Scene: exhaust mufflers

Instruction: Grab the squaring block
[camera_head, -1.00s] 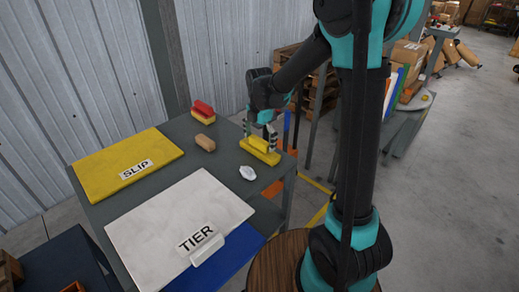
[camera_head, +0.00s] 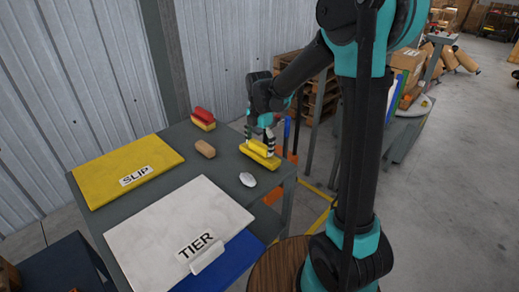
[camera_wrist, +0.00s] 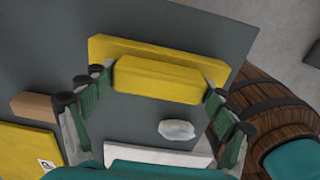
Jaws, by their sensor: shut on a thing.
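The squaring block, as I take it, is a yellow block (camera_head: 259,159) with a narrower upper part over a longer, flat yellow base. It is at the right back corner of the grey table. In the wrist view the upper part (camera_wrist: 158,80) lies between my fingers, with the base showing behind it. My gripper (camera_head: 260,146) reaches down from above and is shut on the upper part, one finger at each end. The base appears to be on or very close to the tabletop; I cannot tell which.
A white lumpy piece (camera_head: 247,179) lies just in front. A tan block (camera_head: 205,149) and a red and yellow block (camera_head: 203,118) stand to the left. A yellow SLIP board (camera_head: 105,176) and a white TIER board (camera_head: 160,225) cover much of the table (camera_head: 190,176).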

